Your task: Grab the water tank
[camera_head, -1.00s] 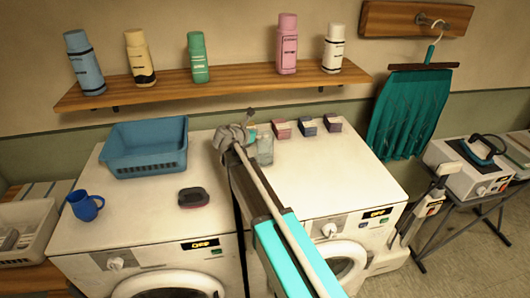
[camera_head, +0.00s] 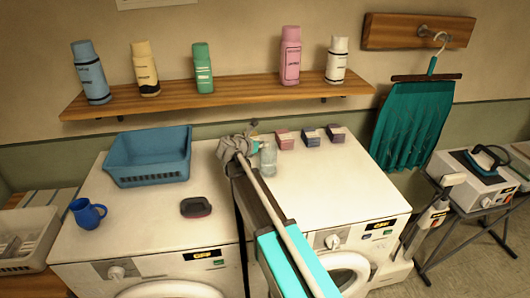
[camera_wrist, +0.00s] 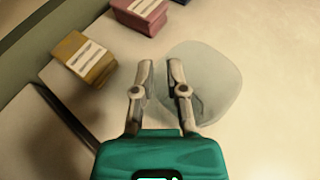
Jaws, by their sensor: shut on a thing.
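The water tank (camera_head: 268,162) is a small clear container near the back of the right-hand washing machine's top. In the wrist view the tank (camera_wrist: 215,85) is a pale translucent shape, overlapped by the right finger. My gripper (camera_head: 260,149) is at the tank's left side in the head view, partly hidden by my arm. In the wrist view my gripper (camera_wrist: 160,72) has its two grey fingers close together with a narrow gap, shut on the tank's edge. The exact contact is hard to see through the clear wall. I cannot tell whether the tank is lifted.
A yellow box (camera_wrist: 84,58) is close to my fingers. A blue basket (camera_head: 150,170) and blue mug (camera_head: 87,212) are left. A wooden shelf (camera_head: 225,93) with bottles hangs above.

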